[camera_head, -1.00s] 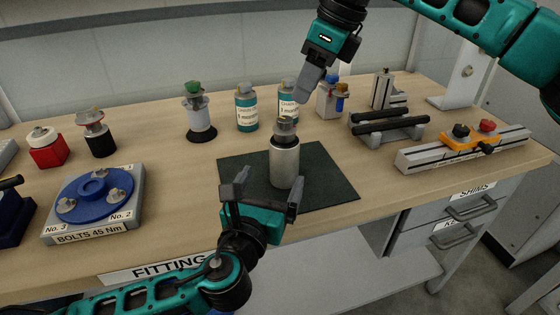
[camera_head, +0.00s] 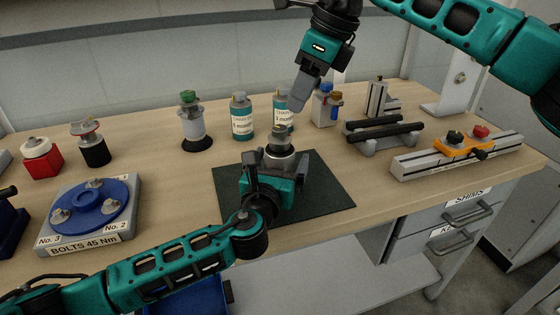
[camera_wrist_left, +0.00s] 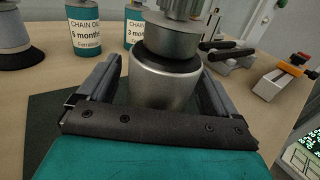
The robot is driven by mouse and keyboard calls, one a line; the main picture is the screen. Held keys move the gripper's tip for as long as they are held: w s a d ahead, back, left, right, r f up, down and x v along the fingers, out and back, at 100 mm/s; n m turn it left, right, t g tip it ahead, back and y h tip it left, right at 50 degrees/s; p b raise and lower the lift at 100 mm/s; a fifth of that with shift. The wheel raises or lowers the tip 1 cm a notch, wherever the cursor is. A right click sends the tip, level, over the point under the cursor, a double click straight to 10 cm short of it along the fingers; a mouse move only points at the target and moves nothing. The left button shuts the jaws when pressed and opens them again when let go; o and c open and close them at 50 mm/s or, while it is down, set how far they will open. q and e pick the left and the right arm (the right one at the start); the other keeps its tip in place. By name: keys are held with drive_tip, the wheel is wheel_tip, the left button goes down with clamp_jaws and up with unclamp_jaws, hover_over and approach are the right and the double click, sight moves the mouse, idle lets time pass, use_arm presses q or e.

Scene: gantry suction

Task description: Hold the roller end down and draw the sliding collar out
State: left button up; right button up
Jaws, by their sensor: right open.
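A silver metal cylinder (camera_wrist_left: 160,85) stands upright on a dark green mat (camera_head: 325,192). A dark ring and a narrower grey collar (camera_head: 280,140) sit on its top; the collar also shows in the left wrist view (camera_wrist_left: 172,38), with a ridged piece above it. I cannot tell which part is the roller end. My left gripper (camera_head: 276,165) is open, with one finger on each side of the cylinder; in the left wrist view (camera_wrist_left: 160,85) a gap shows at the left finger. My right gripper (camera_head: 302,103) is open and empty, pointing down above and behind the cylinder.
Chain oil bottles (camera_head: 242,118) and a green-topped piece (camera_head: 192,122) stand behind. A blue bolt fixture (camera_head: 92,205) is at left. A black-barred stand (camera_head: 385,133) and a rail with an orange carriage (camera_head: 456,152) are at right.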

use_arm(q)
drive_tip(key=shift+c, duration=0.8)
idle(0.4)
drive_tip(key=c, duration=1.5)
